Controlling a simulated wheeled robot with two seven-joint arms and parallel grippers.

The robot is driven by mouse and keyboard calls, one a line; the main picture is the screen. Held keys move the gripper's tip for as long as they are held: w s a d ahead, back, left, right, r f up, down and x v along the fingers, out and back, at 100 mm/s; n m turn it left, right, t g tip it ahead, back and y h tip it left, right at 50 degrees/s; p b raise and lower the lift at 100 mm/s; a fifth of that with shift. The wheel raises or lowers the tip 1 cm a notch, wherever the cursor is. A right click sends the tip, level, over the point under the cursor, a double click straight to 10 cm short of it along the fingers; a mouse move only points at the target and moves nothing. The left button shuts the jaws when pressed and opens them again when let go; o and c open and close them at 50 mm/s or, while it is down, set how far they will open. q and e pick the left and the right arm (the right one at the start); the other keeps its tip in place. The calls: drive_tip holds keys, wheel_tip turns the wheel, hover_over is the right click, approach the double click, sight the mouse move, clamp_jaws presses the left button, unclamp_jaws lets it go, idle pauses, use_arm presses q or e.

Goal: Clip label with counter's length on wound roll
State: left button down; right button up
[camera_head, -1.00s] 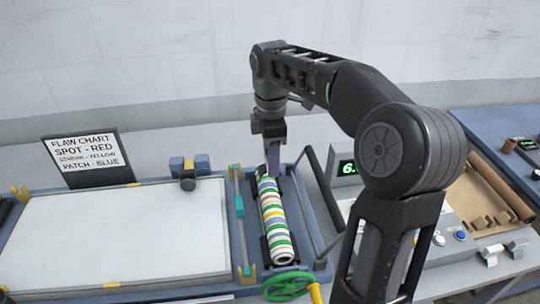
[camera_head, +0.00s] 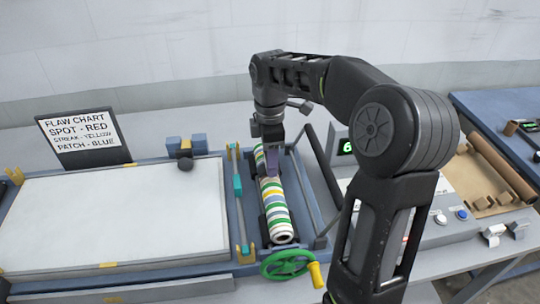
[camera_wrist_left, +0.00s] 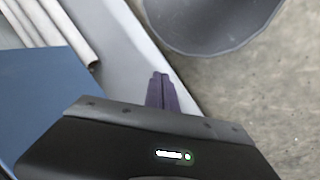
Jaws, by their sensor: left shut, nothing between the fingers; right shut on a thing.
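The wound roll (camera_head: 273,205), banded in white, green, yellow and blue, lies lengthwise in its cradle behind the green handwheel. My right gripper (camera_head: 273,168) points down over the roll's far half, its purple fingers at the roll's surface. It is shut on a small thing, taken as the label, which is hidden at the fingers. The counter (camera_head: 346,146) shows a green digit 6; my right arm covers the rest of its display. My left gripper (camera_wrist_left: 160,78) shows only in the left wrist view, shut and empty, away from the roll.
The green handwheel (camera_head: 287,263) with a yellow handle stands at the roll's near end. A white sheet table (camera_head: 120,220) and a flaw chart (camera_head: 83,137) are at left. Brown paper rolls (camera_head: 500,170) lie at right. A grey bin (camera_wrist_left: 205,25) stands on the floor.

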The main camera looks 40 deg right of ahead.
drive_tip(key=shift+f+b, duration=0.4)
drive_tip(key=shift+f, duration=0.3)
idle(0.4)
drive_tip(key=o, duration=1.4)
drive_tip(key=shift+r, duration=0.1)
drive_tip(key=shift+w+r, duration=0.1)
drive_tip(key=shift+r, duration=0.35)
wheel_tip(320, 180, up, 4)
drive_tip(key=shift+b, duration=0.35)
drive_tip(key=shift+r+p, duration=0.7)
drive_tip(key=shift+r, duration=0.25)
drive_tip(key=shift+r+p, duration=0.4)
drive_tip(key=shift+r, duration=0.15)
drive_tip(key=shift+f, duration=0.1)
